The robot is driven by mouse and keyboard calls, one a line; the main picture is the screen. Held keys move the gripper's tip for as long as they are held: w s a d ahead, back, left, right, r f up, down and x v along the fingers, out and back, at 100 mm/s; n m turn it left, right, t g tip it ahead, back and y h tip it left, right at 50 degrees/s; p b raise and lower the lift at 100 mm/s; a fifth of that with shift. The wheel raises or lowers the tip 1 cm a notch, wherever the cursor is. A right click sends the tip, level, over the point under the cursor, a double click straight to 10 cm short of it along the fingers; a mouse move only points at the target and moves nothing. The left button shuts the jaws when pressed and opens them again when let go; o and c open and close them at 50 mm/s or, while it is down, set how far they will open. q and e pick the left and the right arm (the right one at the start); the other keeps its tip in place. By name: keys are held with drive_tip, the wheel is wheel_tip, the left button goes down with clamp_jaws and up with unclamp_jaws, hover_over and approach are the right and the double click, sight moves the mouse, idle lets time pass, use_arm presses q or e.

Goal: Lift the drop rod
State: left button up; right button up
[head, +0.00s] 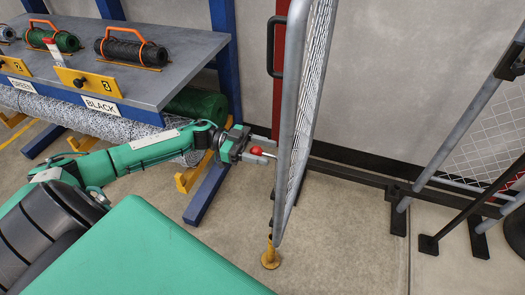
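The gate leaf (299,125), a grey tube frame with chain-link mesh, stands nearly edge-on in the middle of the head view. The drop rod (271,221) runs down along its near edge, and its foot is at a yellow floor socket (270,258). A red knob (256,151) on a short handle sticks out to the left of the gate edge. My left gripper (261,150) is at this knob, with its fingers on either side. I cannot tell whether they close on it. My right gripper is not in view.
A grey bench (190,75) with green and black mesh rolls and yellow labels stands at the left, close to my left arm. Grey posts and braces stand at the right. The floor between is clear.

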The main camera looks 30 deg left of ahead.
use_arm(q)
drive_tip(key=shift+f, duration=0.1)
drive_tip(key=shift+s+a, duration=0.1)
drive_tip(key=shift+a, duration=0.3)
drive_tip(key=b+v, duration=0.1)
drive_tip(key=v, duration=1.2)
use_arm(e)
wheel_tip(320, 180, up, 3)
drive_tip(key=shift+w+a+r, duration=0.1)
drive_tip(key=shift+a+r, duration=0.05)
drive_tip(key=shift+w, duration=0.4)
